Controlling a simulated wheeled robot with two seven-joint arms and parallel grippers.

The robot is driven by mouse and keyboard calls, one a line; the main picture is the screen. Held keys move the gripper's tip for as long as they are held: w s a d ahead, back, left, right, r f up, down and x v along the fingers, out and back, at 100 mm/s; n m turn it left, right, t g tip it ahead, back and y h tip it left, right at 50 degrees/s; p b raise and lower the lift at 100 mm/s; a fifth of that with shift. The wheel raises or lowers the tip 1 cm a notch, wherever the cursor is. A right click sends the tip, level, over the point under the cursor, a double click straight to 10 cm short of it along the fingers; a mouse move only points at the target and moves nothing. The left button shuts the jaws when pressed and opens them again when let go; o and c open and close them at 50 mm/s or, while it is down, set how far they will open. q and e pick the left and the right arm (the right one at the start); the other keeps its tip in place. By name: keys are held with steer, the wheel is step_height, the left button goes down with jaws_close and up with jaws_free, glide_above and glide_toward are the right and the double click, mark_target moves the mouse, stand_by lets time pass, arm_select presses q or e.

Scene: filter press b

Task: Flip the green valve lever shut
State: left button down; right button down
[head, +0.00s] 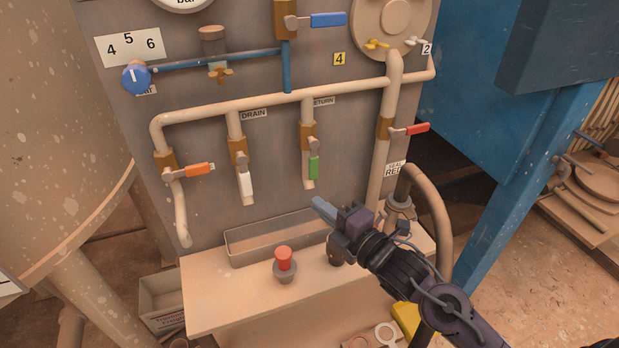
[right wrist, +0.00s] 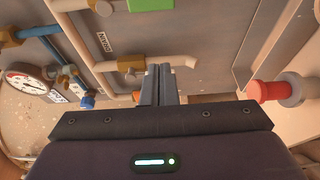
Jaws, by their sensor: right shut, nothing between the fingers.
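The green valve lever (head: 314,167) hangs down alongside its pipe, in line with it, below a brass valve body (head: 308,137) under the RETURN label. In the right wrist view the green lever (right wrist: 151,5) is cut off by the top edge. My right gripper (head: 322,207) is shut and empty. Its fingertips are below the green lever and look apart from it, in front of the panel above the tray. In the right wrist view the shut fingers (right wrist: 158,82) point toward the pipes. My left gripper is not in view.
A white lever (head: 246,186) hangs to the left of the green one, and an orange lever (head: 200,169) sticks out further left. A red lever (head: 417,129) is on the right pipe. A metal tray (head: 262,248) and a red button (head: 284,260) are on the ledge below.

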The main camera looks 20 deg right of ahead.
mark_target(314, 162)
steer(key=shift+w, duration=0.1)
steer(key=p+x, duration=0.4)
steer(key=x, duration=0.6)
steer(key=d+p, duration=0.1)
steer(key=d, duration=0.3)
